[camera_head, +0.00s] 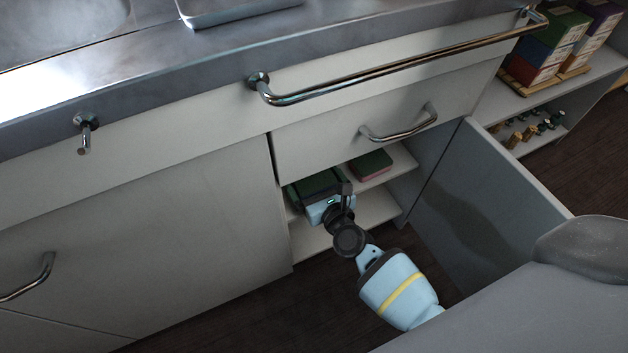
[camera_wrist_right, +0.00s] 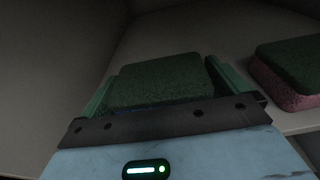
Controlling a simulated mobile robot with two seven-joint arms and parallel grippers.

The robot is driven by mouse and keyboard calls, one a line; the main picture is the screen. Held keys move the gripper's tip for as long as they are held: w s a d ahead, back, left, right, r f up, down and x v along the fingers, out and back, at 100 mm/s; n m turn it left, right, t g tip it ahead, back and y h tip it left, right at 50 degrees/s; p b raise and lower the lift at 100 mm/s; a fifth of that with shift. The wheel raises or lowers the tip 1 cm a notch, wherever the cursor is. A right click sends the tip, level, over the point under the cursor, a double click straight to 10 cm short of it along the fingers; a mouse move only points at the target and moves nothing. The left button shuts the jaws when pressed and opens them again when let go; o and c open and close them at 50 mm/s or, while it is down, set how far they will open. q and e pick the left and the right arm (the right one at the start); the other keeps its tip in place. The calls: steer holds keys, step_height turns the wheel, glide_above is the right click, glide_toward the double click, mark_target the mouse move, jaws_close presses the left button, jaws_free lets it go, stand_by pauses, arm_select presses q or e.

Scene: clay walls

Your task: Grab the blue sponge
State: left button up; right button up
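My right gripper (camera_head: 322,188) reaches into the open cabinet under the counter. In the right wrist view its two green fingers (camera_wrist_right: 162,82) stand open, one on each side of a sponge (camera_wrist_right: 160,80) with a dark green top. The sponge's sides are mostly hidden, and only a faint bluish tint shows at its edge, so its body colour is unclear. The gaps between fingers and sponge look very small. A second sponge (camera_wrist_right: 292,88) with a green top and pink body lies to the right, and also shows in the head view (camera_head: 371,164). My left gripper is out of view.
The cabinet's open door (camera_head: 500,200) stands right of my arm. A drawer (camera_head: 375,125) with a metal handle is above the opening, and a long rail (camera_head: 400,68) runs along the counter. A side shelf with boxes (camera_head: 545,50) stands at the upper right.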

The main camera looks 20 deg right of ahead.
steer(key=c, duration=0.7)
